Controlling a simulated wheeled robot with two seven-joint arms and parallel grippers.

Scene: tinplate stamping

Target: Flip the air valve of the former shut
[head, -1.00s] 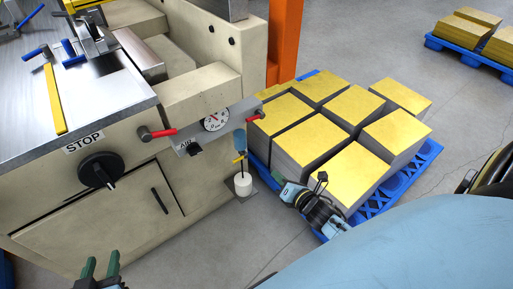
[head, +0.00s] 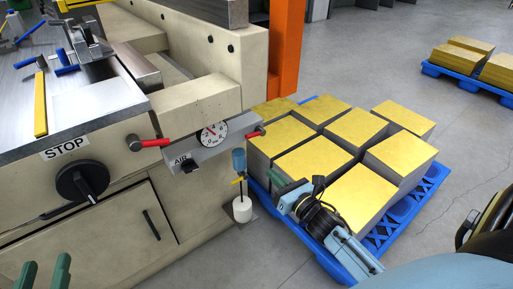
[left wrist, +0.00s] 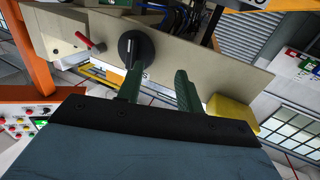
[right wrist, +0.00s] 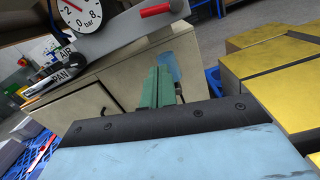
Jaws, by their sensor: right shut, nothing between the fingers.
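The former's cream body carries a grey panel with a pressure gauge (head: 214,135) and an AIR label (head: 181,160). A red lever (head: 152,143) sits at the panel's left end and a smaller red one (head: 254,133) at its right end. I cannot tell which is the air valve. The right wrist view shows the gauge (right wrist: 80,12) and one red lever (right wrist: 160,8) above my right gripper (right wrist: 158,88). This gripper (head: 288,187) is shut and empty, below and right of the panel, apart from it. My left gripper (head: 45,273) is open and empty at the lower left.
A blue cylinder (head: 239,161) hangs below the panel over a white pot (head: 242,208). Yellow-topped stacks (head: 312,160) on a blue pallet (head: 424,185) stand close to my right gripper. A black STOP knob (head: 82,183) is on the former's front.

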